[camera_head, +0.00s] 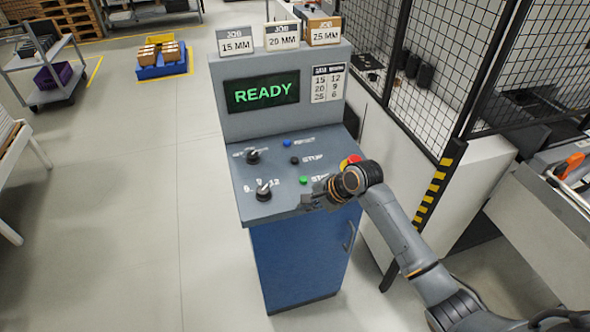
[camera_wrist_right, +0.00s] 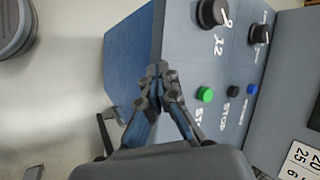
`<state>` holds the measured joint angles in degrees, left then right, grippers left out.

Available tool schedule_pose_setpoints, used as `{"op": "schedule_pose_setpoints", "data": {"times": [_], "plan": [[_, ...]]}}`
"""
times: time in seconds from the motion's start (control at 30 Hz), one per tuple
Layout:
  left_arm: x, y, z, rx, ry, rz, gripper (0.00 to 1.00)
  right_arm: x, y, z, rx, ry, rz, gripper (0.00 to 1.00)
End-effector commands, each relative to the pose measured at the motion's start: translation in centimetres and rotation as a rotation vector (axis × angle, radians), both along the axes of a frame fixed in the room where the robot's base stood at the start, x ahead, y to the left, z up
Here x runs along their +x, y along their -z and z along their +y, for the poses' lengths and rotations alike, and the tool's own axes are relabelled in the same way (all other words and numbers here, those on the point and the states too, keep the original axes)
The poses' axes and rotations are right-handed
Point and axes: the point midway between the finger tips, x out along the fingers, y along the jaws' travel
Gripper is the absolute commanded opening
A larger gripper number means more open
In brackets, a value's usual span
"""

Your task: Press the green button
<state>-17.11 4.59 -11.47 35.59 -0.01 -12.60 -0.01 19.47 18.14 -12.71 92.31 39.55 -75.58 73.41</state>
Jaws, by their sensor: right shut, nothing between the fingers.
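The green button (camera_head: 304,180) sits on the sloped top of the grey and blue control console, near its front edge. It also shows in the right wrist view (camera_wrist_right: 206,94), a little to the right of my fingertips. My right gripper (camera_head: 308,201) is over the console's front edge, close in front of the green button and apart from it in the picture. In the right wrist view its fingers (camera_wrist_right: 160,72) are shut with nothing between them. My left gripper is in neither view.
Near the green button are a black button (camera_head: 294,160), a blue button (camera_head: 287,143) and a red button (camera_head: 350,161) partly behind my wrist. Two black knobs (camera_head: 263,190) stand at the left. The screen (camera_head: 262,92) reads READY. A mesh fence (camera_head: 440,80) stands at the right.

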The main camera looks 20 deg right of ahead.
Motion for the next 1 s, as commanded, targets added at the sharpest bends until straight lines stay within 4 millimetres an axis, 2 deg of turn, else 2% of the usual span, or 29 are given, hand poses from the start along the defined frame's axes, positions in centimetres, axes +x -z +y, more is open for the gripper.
{"op": "schedule_pose_setpoints", "data": {"times": [0.03,0.2,0.4,0.6,1.0], "plan": [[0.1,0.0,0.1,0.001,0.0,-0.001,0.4,2.0,-1.4,-0.7,0.04,0.06,0.008,0.0],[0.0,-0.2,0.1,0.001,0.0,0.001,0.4,6.3,-5.7,-1.7,0.198,0.234,0.062,0.0],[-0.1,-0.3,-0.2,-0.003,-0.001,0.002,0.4,9.5,-9.7,-2.8,0.34,0.377,0.115,0.0],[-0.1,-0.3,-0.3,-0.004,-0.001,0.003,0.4,10.3,-10.9,-3.1,0.386,0.42,0.134,0.0],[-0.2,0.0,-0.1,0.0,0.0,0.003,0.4,10.3,-10.6,-3.1,0.385,0.42,0.133,0.0]]}}
